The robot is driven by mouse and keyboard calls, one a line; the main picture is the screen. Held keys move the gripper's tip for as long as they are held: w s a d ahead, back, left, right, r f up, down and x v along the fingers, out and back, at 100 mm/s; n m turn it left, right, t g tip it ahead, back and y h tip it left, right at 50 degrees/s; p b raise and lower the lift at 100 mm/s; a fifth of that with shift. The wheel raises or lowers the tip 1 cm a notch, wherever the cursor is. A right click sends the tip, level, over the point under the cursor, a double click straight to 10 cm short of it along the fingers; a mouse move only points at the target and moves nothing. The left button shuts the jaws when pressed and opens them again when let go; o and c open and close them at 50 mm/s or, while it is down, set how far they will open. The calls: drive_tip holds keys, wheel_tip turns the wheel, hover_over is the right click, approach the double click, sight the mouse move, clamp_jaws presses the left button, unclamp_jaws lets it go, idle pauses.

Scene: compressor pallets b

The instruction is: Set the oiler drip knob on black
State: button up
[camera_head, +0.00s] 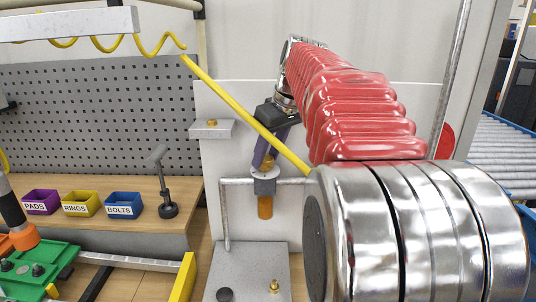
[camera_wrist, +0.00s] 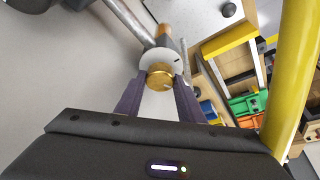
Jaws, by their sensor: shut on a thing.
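The oiler (camera_head: 265,207) is an upright fitting with an amber lower part and a grey collar, in the middle of the head view. A pale dial disc (camera_head: 264,172) sits on its top; it also shows in the wrist view (camera_wrist: 152,56). The brass drip knob (camera_wrist: 159,74) stands over the disc. My gripper (camera_head: 266,158) comes down from above with purple fingers. In the wrist view my gripper (camera_wrist: 160,80) is shut on the knob, one finger on each side. The disc's colour marks and the knob's pointer are too small or hidden to read.
A grey pipe (camera_head: 226,215) bends beside the oiler. A yellow hose (camera_head: 245,112) runs diagonally close to my gripper. A grey block (camera_head: 247,275) stands below. Purple, yellow and blue bins (camera_head: 123,204) and a green tray (camera_head: 45,265) lie at left.

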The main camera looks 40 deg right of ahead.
drive_tip(key=shift+n+y, duration=0.3)
drive_tip(key=shift+n, duration=0.3)
drive_tip(key=o, duration=1.1)
drive_tip(key=shift+c, duration=0.2)
drive_tip(key=v, duration=0.8)
